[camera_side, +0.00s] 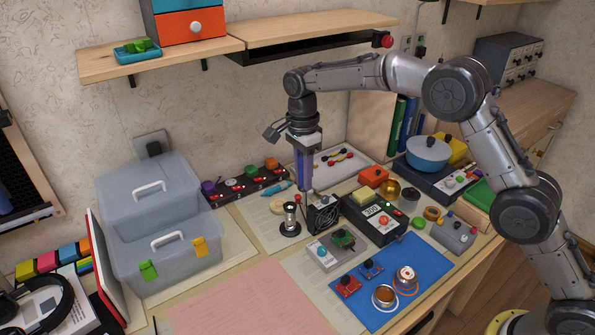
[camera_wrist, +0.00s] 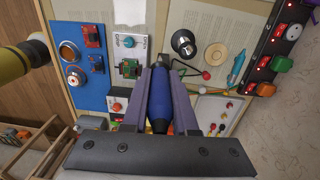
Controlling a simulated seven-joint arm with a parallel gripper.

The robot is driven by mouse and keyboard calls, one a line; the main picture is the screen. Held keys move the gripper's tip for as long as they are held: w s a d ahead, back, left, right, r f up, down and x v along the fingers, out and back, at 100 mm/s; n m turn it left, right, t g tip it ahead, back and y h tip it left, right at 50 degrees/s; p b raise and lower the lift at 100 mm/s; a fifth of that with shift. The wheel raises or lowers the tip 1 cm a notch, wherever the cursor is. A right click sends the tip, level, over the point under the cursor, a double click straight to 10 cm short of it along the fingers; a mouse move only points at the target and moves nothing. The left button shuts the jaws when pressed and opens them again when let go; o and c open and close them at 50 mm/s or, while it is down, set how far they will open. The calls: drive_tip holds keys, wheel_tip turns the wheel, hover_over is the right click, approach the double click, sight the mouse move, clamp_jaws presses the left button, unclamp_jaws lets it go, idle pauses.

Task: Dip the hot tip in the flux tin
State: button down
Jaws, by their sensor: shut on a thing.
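My gripper (camera_side: 305,182) points down above the middle of the bench, shut on a soldering iron with a blue handle (camera_wrist: 160,100). In the wrist view the handle lies between my two fingers (camera_wrist: 160,76). The iron's tip end points down near the black fan (camera_side: 322,214); the tip itself is hard to make out. A round open tin with brownish contents (camera_side: 385,297), likely the flux tin, sits at the front of the blue mat (camera_side: 425,262). It also shows in the wrist view (camera_wrist: 68,52). My gripper is well behind and left of it, apart from it.
Beside the tin is a round white-topped item with an orange ring (camera_side: 405,279). Red and blue boards (camera_side: 348,285) lie left of it. Grey bins (camera_side: 165,245) stand left.

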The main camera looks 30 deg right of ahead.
drive_tip(key=s+d+f+g, duration=0.1)
drive_tip(key=s+d+f, duration=0.1)
drive_tip(key=s, duration=1)
drive_tip(key=s+d+f+g, duration=0.1)
drive_tip(key=s+d+f, duration=0.15)
drive_tip(key=s, duration=0.95)
drive_tip(key=shift+w+f, duration=0.1)
drive_tip(key=shift+f, duration=2)
drive_tip(key=shift+f, duration=0.65)
drive_tip(key=shift+r, duration=0.1)
drive_tip(key=shift+s+v, duration=0.2)
drive_tip(key=shift+v, duration=0.6)
drive_tip(key=shift+s+v, duration=0.15)
drive_tip(key=shift+v, duration=0.65)
drive_tip(key=shift+s+v, duration=0.2)
drive_tip(key=shift+v, duration=0.6)
